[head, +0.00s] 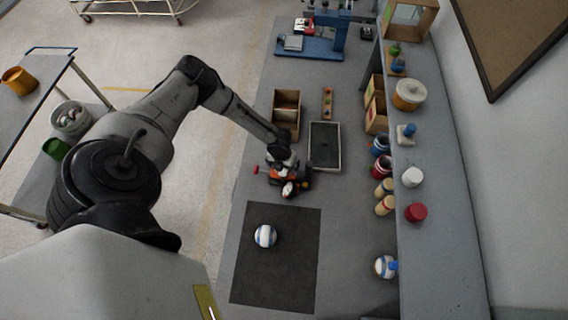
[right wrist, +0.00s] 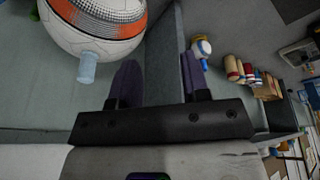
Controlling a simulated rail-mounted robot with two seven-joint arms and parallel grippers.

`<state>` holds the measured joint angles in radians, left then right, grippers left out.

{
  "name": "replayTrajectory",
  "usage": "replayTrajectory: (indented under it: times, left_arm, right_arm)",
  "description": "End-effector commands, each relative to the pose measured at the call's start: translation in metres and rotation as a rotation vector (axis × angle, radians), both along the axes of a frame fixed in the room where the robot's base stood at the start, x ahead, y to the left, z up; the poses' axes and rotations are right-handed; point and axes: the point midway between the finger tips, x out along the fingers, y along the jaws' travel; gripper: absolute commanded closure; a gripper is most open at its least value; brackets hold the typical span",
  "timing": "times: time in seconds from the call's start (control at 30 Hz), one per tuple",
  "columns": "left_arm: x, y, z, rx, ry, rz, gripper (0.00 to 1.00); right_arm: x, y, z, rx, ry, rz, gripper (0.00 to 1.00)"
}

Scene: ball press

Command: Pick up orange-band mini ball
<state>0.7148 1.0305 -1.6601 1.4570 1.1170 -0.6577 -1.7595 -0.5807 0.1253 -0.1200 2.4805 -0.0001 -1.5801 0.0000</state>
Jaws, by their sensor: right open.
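A white ball with an orange band (right wrist: 100,25) fills the upper left of the right wrist view, cut off by the frame's top edge. A pale blue peg (right wrist: 87,68) sticks out of its lower side. My right gripper (right wrist: 158,80) is open, its dark fingers apart with no object between them; the ball is left of the left finger. I cannot tell whether they touch. My left gripper (head: 285,172) is in the head view over the grey bench, by a small white-and-red object (head: 288,189). Its fingers are too small to read.
A blue-banded ball (head: 265,236) lies on a dark mat (head: 275,285). A white ball with a blue part (head: 384,267) sits by the raised shelf (head: 430,250), which holds several jars. A tray (head: 324,146) and wooden box (head: 286,103) stand farther back.

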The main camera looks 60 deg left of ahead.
Motion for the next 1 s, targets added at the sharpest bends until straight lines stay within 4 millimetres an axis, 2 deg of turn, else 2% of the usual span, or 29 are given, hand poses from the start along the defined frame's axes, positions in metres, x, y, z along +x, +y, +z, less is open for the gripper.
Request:
replayTrajectory:
  times: [0.2, 0.6, 1.0]
  left_arm:
    - [0.0, 0.0, -0.0002, 0.0, 0.0, 0.0, 0.01]
    - [0.0001, 0.0, 0.0001, 0.0, 0.0, 0.0, 0.39]
    - [0.0004, 0.0003, 0.0065, 0.0, -0.001, 0.001, 0.4]
  right_arm:
    - [0.0, -0.0001, -0.0001, 0.0, 0.0, 0.001, 0.57]
    - [0.0, 0.0015, -0.0002, 0.005, 0.001, -0.004, 0.57]
    - [0.0001, 0.0028, -0.0011, 0.009, 0.0, -0.006, 0.57]
